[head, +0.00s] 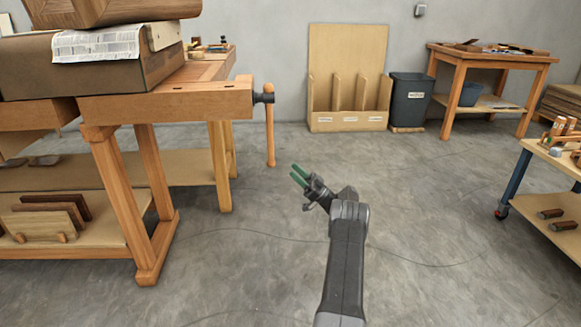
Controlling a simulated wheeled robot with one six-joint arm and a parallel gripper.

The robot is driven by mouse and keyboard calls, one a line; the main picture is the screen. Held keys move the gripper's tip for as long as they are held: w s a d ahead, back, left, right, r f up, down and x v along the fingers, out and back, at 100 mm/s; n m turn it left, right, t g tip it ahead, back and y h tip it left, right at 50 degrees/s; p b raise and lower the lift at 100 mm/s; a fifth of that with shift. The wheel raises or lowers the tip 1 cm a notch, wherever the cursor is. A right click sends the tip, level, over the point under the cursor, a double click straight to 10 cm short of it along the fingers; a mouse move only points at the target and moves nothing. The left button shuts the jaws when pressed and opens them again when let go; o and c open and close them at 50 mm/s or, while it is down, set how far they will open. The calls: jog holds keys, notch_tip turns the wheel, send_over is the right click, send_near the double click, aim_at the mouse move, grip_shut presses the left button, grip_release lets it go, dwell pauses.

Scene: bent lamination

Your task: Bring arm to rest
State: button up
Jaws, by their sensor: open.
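My gripper (299,175) is at the end of my dark grey arm, near the middle of the head view. Its two green-tipped fingers point up and to the left, with a narrow gap between them. It is open and I see nothing between the fingers. It appears over bare concrete floor, to the right of the workbench vise handle (270,135) in the picture, and it touches nothing that I can see.
A wooden workbench (165,104) with boxes on top stands at left. A plywood rack (348,120) and a dark bin (408,100) stand by the back wall. A wooden table (490,58) is at back right, a wheeled cart (548,180) at right. The middle floor is clear.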

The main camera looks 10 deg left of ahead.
aim_at(270, 159)
dwell(0.3)
jog(key=b+x, duration=0.2)
jog(key=x, duration=1.1)
jog(key=shift+a+r+b, duration=0.15)
jog(key=shift+r+b, duration=0.1)
jog(key=shift+b, duration=0.15)
jog(key=shift+s, duration=0.15)
